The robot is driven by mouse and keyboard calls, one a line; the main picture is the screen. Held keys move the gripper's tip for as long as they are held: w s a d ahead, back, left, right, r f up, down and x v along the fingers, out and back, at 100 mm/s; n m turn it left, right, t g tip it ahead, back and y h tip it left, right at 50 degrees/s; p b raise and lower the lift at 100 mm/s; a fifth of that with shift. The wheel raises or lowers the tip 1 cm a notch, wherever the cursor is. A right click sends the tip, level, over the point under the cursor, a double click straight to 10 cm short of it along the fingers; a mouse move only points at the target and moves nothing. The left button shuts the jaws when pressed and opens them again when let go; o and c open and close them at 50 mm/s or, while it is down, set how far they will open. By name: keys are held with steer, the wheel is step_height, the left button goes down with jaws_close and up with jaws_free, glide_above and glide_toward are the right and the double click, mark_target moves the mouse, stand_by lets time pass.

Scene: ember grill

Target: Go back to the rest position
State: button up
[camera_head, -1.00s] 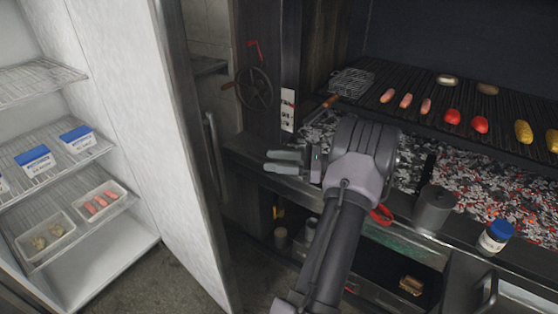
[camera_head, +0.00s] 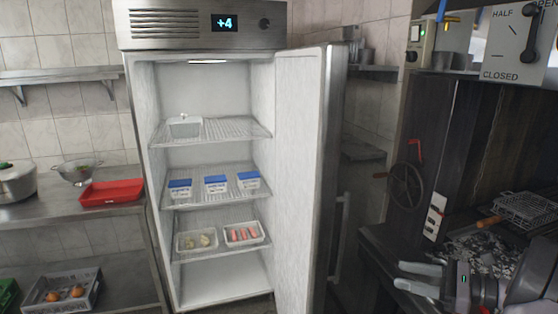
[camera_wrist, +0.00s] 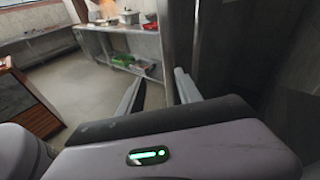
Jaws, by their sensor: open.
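My gripper (camera_head: 420,279) is at the lower right of the head view, in front of the grill's dark front. Its two grey fingers are apart, point left and hold nothing. In the wrist view my gripper (camera_wrist: 158,92) also shows open and empty, with floor and a far counter beyond it.
A fridge (camera_head: 137,150) stands open at the centre, its door (camera_head: 305,170) swung out to the right. Its shelves hold blue-lidded tubs (camera_head: 216,186) and trays of food (camera_head: 243,234). The grill (camera_head: 385,238) with its crank wheel (camera_head: 406,186) is at right. A counter (camera_head: 60,212) stands at left.

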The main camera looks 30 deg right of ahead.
steer(key=w+a+r+n+g, duration=0.2)
steer(key=a+n+g, duration=0.15)
steer(key=a, duration=0.55)
steer(key=w+a+r+n+g, duration=0.1)
steer(key=w+a+n+g, duration=0.2)
steer(key=a, duration=0.5)
steer(key=w+a+r+n+g, duration=0.1)
steer(key=a+r+n+g, duration=0.2)
steer(key=a, duration=0.6)
steer(key=s+a+n+h, duration=0.2)
steer(key=s+a+n, duration=0.4)
steer(key=a+n, duration=0.1)
steer(key=s+a+f+n+t+h+b, duration=0.1)
steer(key=s+a+n+h, duration=0.2)
steer(key=s+a+n, duration=0.3)
steer(key=a+n, duration=0.2)
steer(key=a, duration=0.2)
steer(key=shift+s+a+f, duration=0.25)
steer(key=shift+s, duration=0.1)
stand_by(3.3)
